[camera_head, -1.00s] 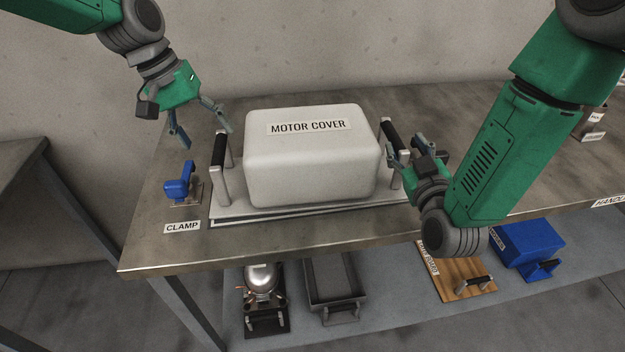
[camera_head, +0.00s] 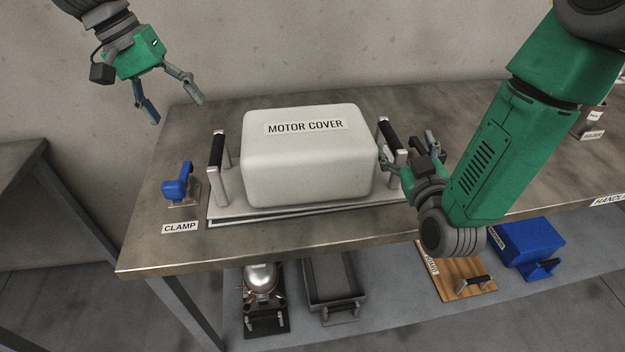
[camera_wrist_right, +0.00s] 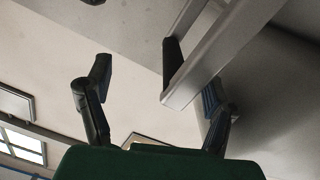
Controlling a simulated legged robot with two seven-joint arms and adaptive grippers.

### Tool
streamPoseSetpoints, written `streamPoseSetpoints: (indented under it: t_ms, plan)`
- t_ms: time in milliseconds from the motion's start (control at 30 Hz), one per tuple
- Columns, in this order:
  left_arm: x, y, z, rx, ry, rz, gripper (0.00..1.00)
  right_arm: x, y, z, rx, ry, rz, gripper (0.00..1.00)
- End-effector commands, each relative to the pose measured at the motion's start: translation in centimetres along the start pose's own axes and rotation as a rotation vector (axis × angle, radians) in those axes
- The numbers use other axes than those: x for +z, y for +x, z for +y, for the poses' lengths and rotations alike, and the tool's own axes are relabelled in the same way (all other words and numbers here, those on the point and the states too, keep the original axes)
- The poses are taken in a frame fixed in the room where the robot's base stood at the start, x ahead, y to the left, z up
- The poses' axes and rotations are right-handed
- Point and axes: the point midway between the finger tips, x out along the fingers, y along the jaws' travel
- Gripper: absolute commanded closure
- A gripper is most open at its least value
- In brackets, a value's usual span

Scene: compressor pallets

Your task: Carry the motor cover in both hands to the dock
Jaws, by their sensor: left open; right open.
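The motor cover (camera_head: 308,165) is a white rounded box with a label, standing on a pale base plate with an upright black-gripped handle at each end. My left gripper (camera_head: 177,112) is open and empty, above and left of the left handle (camera_head: 216,150), clear of it. My right gripper (camera_head: 407,145) is open at the right handle (camera_head: 388,136). In the right wrist view the handle's dark grip (camera_wrist_right: 172,65) shows between the two spread fingers of this gripper (camera_wrist_right: 158,82); I cannot tell whether they touch it. No dock is recognisable.
A blue clamp (camera_head: 178,187) stands left of the cover, by its CLAMP label (camera_head: 180,227). The lower shelf (camera_head: 395,300) holds a metal vessel (camera_head: 262,280), a dark tray (camera_head: 333,280), a wooden board (camera_head: 460,278) and a blue box (camera_head: 527,245). Another table (camera_head: 25,180) stands left across a gap.

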Motion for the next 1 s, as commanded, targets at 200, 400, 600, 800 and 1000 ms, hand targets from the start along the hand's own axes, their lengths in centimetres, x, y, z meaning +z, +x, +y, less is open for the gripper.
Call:
streamPoseSetpoints:
  t_ms: [200,400,600,800,1000]
  plan:
    - [0.0,0.0,-0.2,0.002,-0.001,-0.001,0.33,-0.5,0.1,-0.1,-0.001,-0.001,0.003,0.24]
    - [0.0,0.0,0.0,0.000,0.000,0.000,0.33,-3.4,0.1,0.9,0.000,0.000,0.008,0.24]
    - [0.1,0.0,0.1,-0.001,0.000,0.000,0.33,-7.1,0.1,2.1,0.000,0.000,0.006,0.24]
    - [0.0,0.1,0.0,0.000,-0.001,-0.001,0.33,-9.1,0.1,2.7,0.000,-0.002,0.000,0.24]
    - [0.0,0.1,0.0,0.000,-0.001,0.000,0.33,-9.5,0.1,2.9,0.000,-0.002,-0.001,0.24]
